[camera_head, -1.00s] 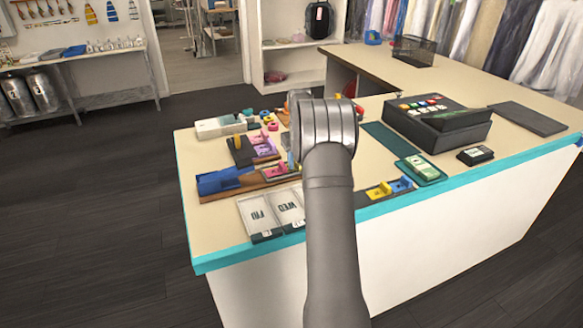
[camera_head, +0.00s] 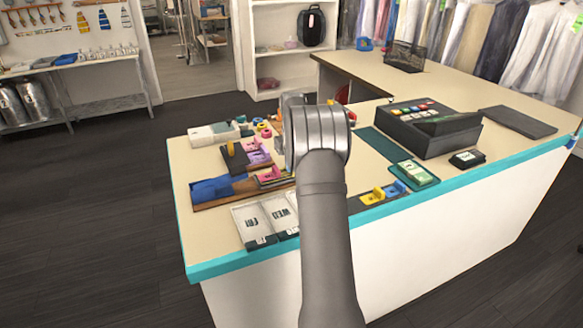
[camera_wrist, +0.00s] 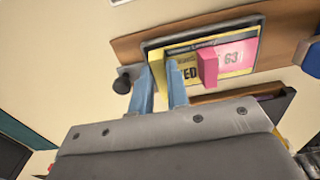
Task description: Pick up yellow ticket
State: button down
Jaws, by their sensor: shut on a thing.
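The yellow ticket (camera_wrist: 188,73) lies in a dark-rimmed tray in the wrist view, with dark letters on it. A yellow part of it stands between the blue fingers of my gripper (camera_wrist: 160,78), which is shut on it. The ticket still appears within the tray's outline; I cannot tell whether it is lifted. A pink ticket (camera_wrist: 235,57) with a raised pink tab lies beside it on the right. In the head view my arm hides the fingers and the yellow ticket.
The tray sits on a brown wooden strip (camera_wrist: 130,50). In the head view, blue (camera_head: 212,188) and pink pieces stand to the left on the counter. White FRI and WED trays (camera_head: 250,222) lie in front. A black terminal (camera_head: 430,128) stands to the right.

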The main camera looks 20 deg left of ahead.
jog(key=shift+r, duration=0.95)
jog(key=s+d+r, duration=0.1)
jog(key=d+r, duration=1)
jog(key=r, duration=0.2)
jog(key=shift+d, duration=0.35)
